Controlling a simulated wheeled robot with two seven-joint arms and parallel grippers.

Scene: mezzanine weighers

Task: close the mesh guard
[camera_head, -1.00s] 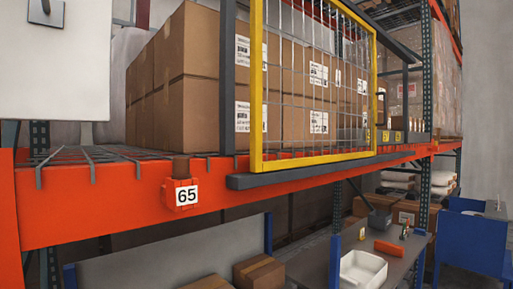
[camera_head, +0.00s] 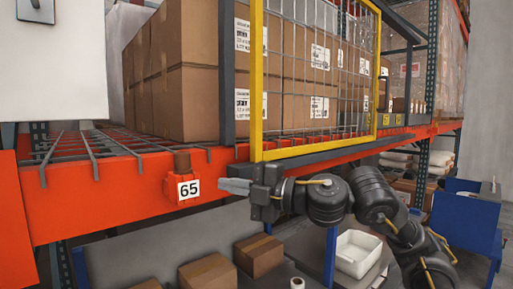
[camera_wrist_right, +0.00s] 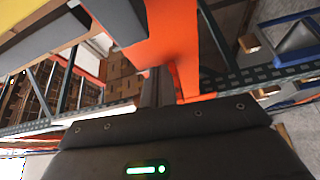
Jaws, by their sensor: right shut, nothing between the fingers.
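The mesh guard (camera_head: 257,92) is a yellow-framed wire panel standing upright above a dark grey sill (camera_head: 330,152) on the shelf's front edge. Grey posts (camera_head: 228,75) stand beside and behind it. I cannot tell how far it stands from its grey frame. My right gripper (camera_head: 232,186) is shut and empty, pointing left in front of the orange beam, below the guard's lower left corner and apart from it. In the right wrist view, the sill (camera_wrist_right: 45,40) and a bit of yellow show at upper left. My left gripper is not in view.
Cartons (camera_head: 190,70) fill the shelf behind the mesh. A white bin (camera_head: 358,254) stands below, near my right arm. A white panel (camera_head: 60,65) is at upper left.

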